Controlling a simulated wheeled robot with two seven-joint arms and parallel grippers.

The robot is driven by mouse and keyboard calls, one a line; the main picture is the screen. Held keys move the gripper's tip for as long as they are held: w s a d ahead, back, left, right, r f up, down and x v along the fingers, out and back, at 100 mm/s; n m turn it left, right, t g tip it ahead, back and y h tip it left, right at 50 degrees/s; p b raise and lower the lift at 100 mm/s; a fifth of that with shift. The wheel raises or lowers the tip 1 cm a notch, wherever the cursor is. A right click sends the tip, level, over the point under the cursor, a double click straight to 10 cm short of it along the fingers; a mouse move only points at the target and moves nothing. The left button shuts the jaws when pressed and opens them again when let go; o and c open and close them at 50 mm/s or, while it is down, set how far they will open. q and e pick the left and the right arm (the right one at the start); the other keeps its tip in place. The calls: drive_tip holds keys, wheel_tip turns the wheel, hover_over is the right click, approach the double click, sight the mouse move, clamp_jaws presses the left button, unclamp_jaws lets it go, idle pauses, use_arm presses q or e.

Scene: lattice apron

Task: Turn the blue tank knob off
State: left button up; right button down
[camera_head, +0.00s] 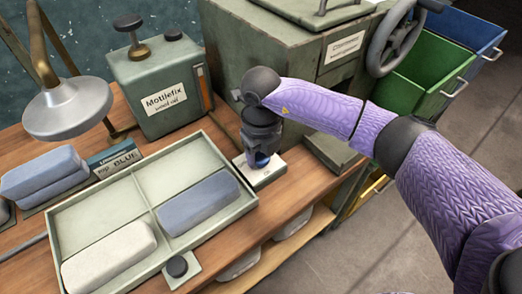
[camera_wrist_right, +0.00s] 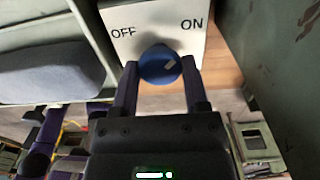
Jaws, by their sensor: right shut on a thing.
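The blue knob (camera_wrist_right: 158,66) sits on a pale plate (camera_wrist_right: 150,22) printed OFF at left and ON at right in the right wrist view. A light mark on the knob lies right of its middle, on the ON side. My right gripper (camera_wrist_right: 160,72) has a finger on each side of the knob and is shut on it. In the head view my right gripper (camera_head: 263,150) points down over the knob (camera_head: 262,160), which is mostly hidden by it. The plate (camera_head: 268,176) lies on the wooden bench. My left gripper is not in view.
A divided tray (camera_head: 205,236) with a blue and a white block is left of the plate. A green Mottlefix tank (camera_head: 155,80) and a large green cabinet (camera_head: 270,50) stand behind. A lamp (camera_head: 68,108) hangs at left.

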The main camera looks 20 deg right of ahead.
drive_tip(key=n+b, duration=0.1)
drive_tip(key=n, duration=0.3)
drive_tip(key=shift+n, duration=0.3)
drive_tip(key=n+b, duration=0.1)
drive_tip(key=n, duration=0.2)
drive_tip(key=shift+n, duration=0.3)
drive_tip(key=n+b, duration=0.1)
drive_tip(key=n, duration=0.1)
drive_tip(key=shift+f+n, duration=0.1)
drive_tip(key=shift+n, duration=0.3)
drive_tip(key=n+b, duration=0.1)
drive_tip(key=n, duration=0.1)
drive_tip(key=shift+n, duration=0.3)
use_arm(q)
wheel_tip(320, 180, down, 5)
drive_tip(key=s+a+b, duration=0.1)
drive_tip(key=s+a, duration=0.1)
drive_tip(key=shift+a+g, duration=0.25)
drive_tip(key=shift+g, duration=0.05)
use_arm(e)
drive_tip(key=shift+n, duration=2.1)
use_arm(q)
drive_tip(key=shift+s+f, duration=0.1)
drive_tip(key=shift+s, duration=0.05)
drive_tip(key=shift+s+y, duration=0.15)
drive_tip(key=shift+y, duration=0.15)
use_arm(e)
drive_tip(key=shift+c, duration=0.5)
unclamp_jaws()
